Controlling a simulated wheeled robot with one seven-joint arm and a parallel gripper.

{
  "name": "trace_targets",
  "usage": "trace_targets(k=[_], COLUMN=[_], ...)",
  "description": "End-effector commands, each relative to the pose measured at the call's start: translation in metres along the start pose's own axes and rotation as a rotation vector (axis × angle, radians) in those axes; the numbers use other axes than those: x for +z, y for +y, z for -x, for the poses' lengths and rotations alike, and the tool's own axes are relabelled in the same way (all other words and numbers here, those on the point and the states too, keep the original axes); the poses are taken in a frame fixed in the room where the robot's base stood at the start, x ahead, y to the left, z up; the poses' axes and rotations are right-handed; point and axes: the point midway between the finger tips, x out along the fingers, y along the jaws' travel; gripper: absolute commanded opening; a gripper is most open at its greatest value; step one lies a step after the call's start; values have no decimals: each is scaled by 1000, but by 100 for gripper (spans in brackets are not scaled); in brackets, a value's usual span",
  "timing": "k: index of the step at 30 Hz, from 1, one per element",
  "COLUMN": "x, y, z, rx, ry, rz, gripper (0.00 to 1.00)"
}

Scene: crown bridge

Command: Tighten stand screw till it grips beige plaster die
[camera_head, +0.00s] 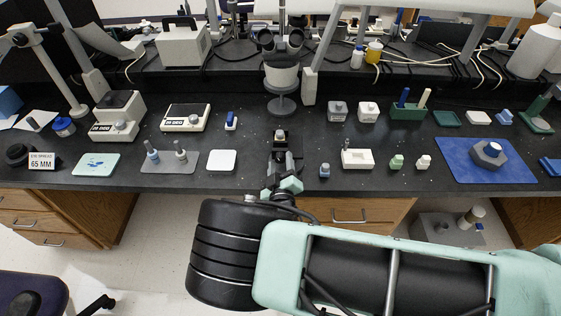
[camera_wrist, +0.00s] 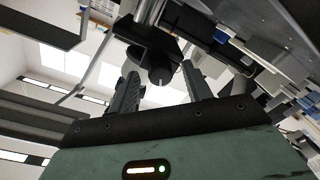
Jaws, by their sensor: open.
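My gripper (camera_head: 285,166) reaches the front edge of the black bench, below the microscope, at a small dark stand (camera_head: 280,142). In the wrist view my gripper (camera_wrist: 160,75) is open, one finger on each side of a round black knob (camera_wrist: 159,73), which looks like the stand screw. Gaps show between knob and fingers, so it does not look gripped. The stand's top is small and partly hidden by my gripper in the head view. I cannot make out the beige plaster die in the stand.
A microscope (camera_head: 283,78) stands behind the stand. A blue mat (camera_head: 460,173) lies far right. Bare bench separates these things.

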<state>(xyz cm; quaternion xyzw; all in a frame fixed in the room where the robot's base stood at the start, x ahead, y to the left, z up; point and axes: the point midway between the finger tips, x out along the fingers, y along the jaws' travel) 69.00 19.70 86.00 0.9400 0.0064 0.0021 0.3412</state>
Motion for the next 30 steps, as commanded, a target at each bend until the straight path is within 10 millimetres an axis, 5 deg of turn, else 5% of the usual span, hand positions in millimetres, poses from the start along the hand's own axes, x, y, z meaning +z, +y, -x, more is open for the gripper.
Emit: trace_targets(k=[9,15,30], x=[0,0,3], y=[0,0,-2], z=[-3,-3,-3], rx=[0,0,4], ry=[1,1,4], rz=[0,0,-120], gripper=[49,4,5])
